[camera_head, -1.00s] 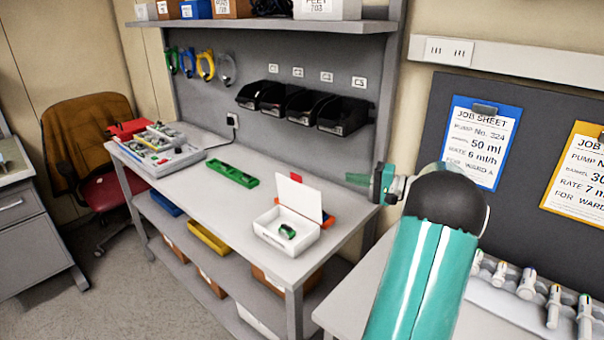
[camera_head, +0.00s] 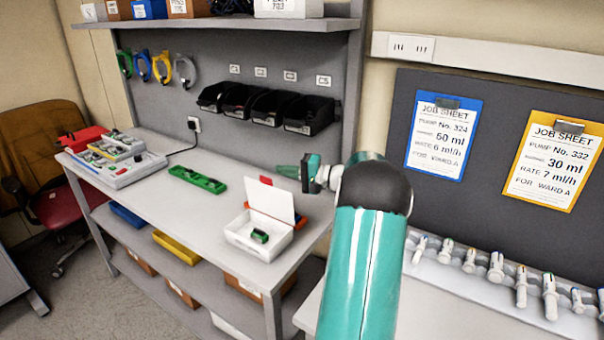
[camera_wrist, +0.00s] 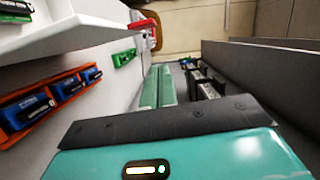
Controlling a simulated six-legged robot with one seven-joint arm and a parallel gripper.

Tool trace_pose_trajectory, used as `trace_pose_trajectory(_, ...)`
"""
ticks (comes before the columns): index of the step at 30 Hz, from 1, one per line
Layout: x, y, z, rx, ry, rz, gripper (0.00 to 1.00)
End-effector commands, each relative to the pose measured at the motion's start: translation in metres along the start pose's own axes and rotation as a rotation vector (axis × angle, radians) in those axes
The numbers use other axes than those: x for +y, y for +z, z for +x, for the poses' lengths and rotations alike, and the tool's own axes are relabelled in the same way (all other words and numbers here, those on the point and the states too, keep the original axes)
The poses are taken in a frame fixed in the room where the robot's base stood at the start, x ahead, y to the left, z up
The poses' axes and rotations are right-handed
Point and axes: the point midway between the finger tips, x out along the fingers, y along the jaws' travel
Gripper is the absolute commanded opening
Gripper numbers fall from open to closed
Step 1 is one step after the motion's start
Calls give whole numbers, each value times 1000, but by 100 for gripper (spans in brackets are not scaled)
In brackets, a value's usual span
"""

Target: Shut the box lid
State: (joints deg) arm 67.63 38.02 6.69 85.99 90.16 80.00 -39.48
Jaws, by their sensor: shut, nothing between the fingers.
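A white box (camera_head: 247,246) stands on the grey bench with its lid (camera_head: 270,200) raised, near upright at the back. A small green item (camera_head: 260,236) lies inside. My gripper (camera_head: 287,171) is shut and empty, pointing left, just above and apparently behind the lid's top edge. In the wrist view, the green fingers (camera_wrist: 158,87) are together with nothing between them. The white lid (camera_wrist: 75,22) fills the upper left there, apart from the fingers.
An orange tray (camera_wrist: 50,92) holding dark items is behind the lid. A green tray (camera_head: 198,179) and a grey tray of parts (camera_head: 110,178) are further left. Black bins (camera_head: 265,105) hang on the back panel.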

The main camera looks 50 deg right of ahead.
Motion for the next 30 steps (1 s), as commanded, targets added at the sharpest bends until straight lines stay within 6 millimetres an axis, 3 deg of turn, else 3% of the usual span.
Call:
trace_pose_trajectory(3, -1, 19, 4, 1, 0, 2, 0)
trace_pose_trajectory(8, 0, 34, 9, 1, 1, 1, 0)
trace_pose_trajectory(30, -2, 47, 12, 0, 15, -61, 0)
